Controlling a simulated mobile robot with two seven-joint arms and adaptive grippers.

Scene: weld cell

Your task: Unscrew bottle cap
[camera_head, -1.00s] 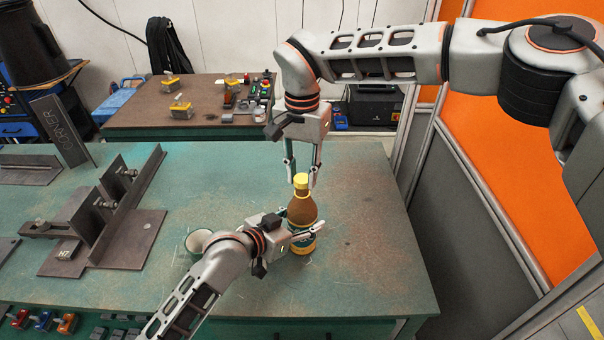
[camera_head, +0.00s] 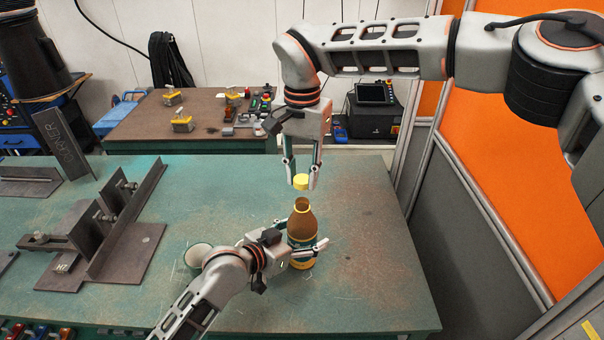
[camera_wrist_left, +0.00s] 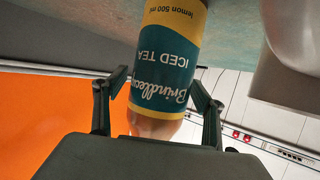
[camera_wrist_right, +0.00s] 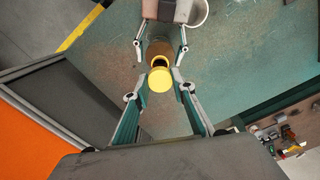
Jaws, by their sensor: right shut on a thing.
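The bottle (camera_head: 301,225) of brown iced tea stands upright on the green worktable, its neck open at the top. Its label shows in the left wrist view (camera_wrist_left: 165,75). My left gripper (camera_head: 308,246) has its fingers on both sides of the bottle's body and is shut on it. The yellow cap (camera_head: 301,181) is off the bottle, a little above the neck. My right gripper (camera_head: 302,184) points down from above and is shut on the cap. In the right wrist view the cap (camera_wrist_right: 160,79) sits between the fingers and partly covers the bottle.
A cup (camera_head: 196,256) stands left of the bottle, partly hidden by my left arm. Steel angle fixtures (camera_head: 125,225) occupy the worktable's left side. A brown bench (camera_head: 150,128) with small parts stands behind. The worktable right of the bottle is clear.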

